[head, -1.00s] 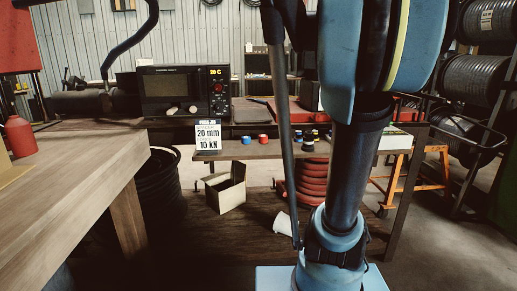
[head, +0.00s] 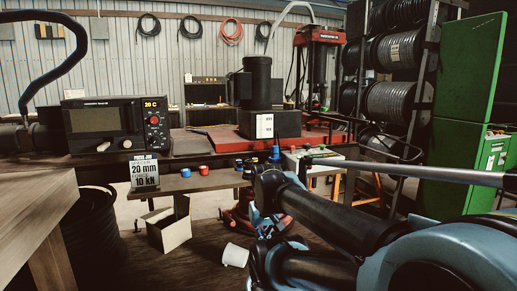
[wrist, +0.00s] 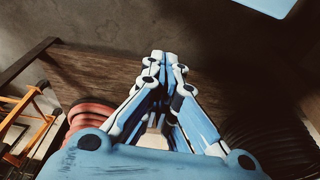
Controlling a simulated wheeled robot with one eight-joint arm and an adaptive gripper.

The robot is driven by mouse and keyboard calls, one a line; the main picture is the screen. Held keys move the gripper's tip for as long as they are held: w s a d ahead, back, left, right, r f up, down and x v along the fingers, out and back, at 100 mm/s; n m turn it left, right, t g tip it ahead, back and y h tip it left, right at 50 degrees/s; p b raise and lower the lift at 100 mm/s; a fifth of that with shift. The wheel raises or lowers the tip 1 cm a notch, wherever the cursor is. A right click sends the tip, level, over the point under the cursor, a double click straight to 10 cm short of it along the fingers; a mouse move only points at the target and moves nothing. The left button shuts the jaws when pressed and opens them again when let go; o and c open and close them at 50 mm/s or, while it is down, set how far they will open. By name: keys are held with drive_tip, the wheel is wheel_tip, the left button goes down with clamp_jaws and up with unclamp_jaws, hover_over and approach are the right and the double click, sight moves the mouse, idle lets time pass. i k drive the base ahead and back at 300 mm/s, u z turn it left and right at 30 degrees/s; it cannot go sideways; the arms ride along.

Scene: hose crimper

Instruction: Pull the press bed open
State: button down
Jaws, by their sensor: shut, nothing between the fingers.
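A red press frame (head: 318,55) stands upright at the back right in the head view. I cannot tell its bed apart or see how far open it is. A black machine with a motor (head: 258,85) sits on a red base, left of that frame. My gripper (wrist: 165,60) is shut and empty in the wrist view, its fingertips together over a brown wooden surface. It touches nothing that I can see.
A control box with a display (head: 115,128) and a press job card (head: 146,172) are at the left. Small coloured caps line the shelf. An open carton (head: 168,225) and white cup (head: 235,255) lie low. A red coil (wrist: 88,115) shows in the wrist view. A green cabinet (head: 470,115) stands right.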

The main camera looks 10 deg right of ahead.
sight(316, 110)
drive_tip(key=z, duration=1.45)
drive_tip(key=k, duration=0.6)
drive_tip(key=u, duration=0.4)
drive_tip(key=i, duration=0.7)
